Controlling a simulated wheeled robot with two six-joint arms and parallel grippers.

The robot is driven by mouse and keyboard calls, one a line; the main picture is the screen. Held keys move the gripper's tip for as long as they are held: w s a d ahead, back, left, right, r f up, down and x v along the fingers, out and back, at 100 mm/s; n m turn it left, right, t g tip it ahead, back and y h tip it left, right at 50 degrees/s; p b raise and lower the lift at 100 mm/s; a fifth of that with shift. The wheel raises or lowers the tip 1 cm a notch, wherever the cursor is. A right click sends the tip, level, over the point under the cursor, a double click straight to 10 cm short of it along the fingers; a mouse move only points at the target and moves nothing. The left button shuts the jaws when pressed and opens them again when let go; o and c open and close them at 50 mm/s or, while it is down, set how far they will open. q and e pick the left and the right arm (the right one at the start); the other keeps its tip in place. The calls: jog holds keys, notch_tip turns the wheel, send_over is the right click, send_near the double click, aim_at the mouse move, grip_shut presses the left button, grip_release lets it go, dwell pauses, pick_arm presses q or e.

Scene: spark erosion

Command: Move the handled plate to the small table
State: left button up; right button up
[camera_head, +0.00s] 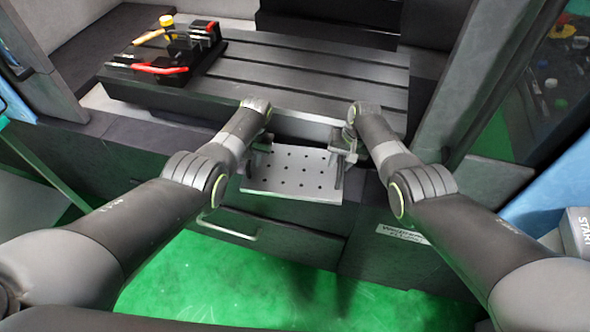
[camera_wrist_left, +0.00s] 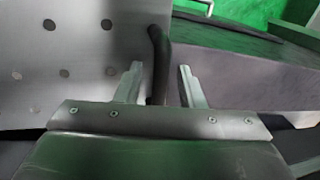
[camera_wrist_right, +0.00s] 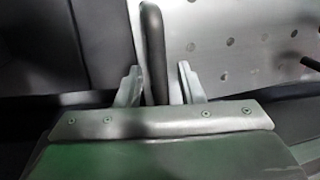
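The handled plate (camera_head: 292,174) is a flat grey metal plate with rows of dark holes and a dark bar handle at each side. It is in the air in front of the machine bed, roughly level. My left gripper (camera_head: 262,143) is at its left handle, and that handle (camera_wrist_left: 158,60) stands between the fingers in the left wrist view. My right gripper (camera_head: 345,150) is at its right handle, and that handle (camera_wrist_right: 153,50) lies between the fingers in the right wrist view. I do not see the small table.
The grooved machine bed (camera_head: 310,72) is behind the plate, with a black fixture (camera_head: 165,55) with red handles at its left. Below the plate is a dark cabinet front with a bar handle (camera_head: 228,230). The green floor (camera_head: 280,290) in front is clear.

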pick_arm(q)
grip_shut()
pick_arm(e)
grip_shut()
dwell(1.2)
pick_arm(q)
jog(key=shift+w+r, duration=0.2)
jog(key=shift+w, duration=0.05)
pick_arm(e)
jog(key=shift+w+r, duration=0.2)
jog(key=shift+r, duration=0.05)
